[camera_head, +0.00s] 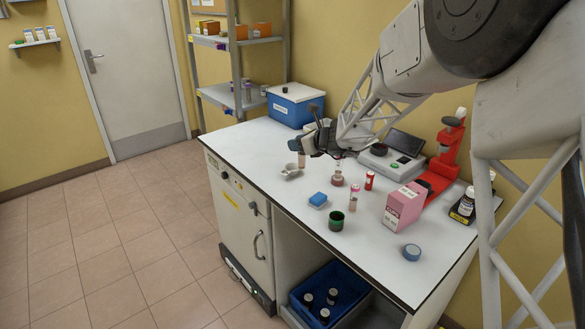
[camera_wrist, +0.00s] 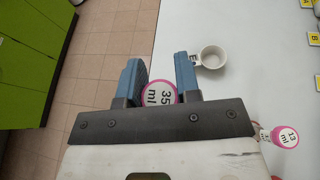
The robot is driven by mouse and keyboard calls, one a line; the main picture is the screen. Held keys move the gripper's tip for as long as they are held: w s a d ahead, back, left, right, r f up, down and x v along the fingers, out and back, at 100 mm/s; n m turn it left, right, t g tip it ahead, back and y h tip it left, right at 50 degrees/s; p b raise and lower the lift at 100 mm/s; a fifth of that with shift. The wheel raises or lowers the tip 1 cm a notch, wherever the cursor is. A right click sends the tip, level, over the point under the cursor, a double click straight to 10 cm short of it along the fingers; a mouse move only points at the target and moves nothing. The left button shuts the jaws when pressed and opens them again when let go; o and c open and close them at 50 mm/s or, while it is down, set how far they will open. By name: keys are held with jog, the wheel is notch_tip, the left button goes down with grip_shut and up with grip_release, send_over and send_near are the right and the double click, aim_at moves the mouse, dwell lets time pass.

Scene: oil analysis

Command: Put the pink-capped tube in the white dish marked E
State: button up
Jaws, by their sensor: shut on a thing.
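My gripper (camera_head: 304,146) is above the far left part of the white bench. In the wrist view its two blue fingers (camera_wrist: 158,65) stand on either side of a pink-capped tube (camera_wrist: 160,93), whose white top reads "35 ml". My gripper is shut on this tube, and its lower part shows below the fingers in the head view (camera_head: 301,160). The small white dish (camera_head: 290,170) is on the bench just below and left of the tube. In the wrist view the dish (camera_wrist: 211,58) looks empty, its tab marked E, beyond the right finger.
Another pink-ringed top marked "13 ml" (camera_wrist: 285,137) is at right in the wrist view. The bench edge is close left of the dish.

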notch_tip(320, 180, down, 6)
jog(key=shift+f, duration=0.25)
jog(key=w+a, duration=0.2)
jog(key=w, duration=0.5)
jog(key=w+a+f, duration=0.1)
jog(key=w+a, duration=0.1)
jog(key=w, duration=0.6)
jog(key=shift+w+a+f, duration=0.2)
jog(key=shift+f, duration=0.05)
dwell(0.4)
jog(key=shift+f, duration=1.75)
jog(key=shift+f, duration=0.15)
jog(key=o, duration=0.9)
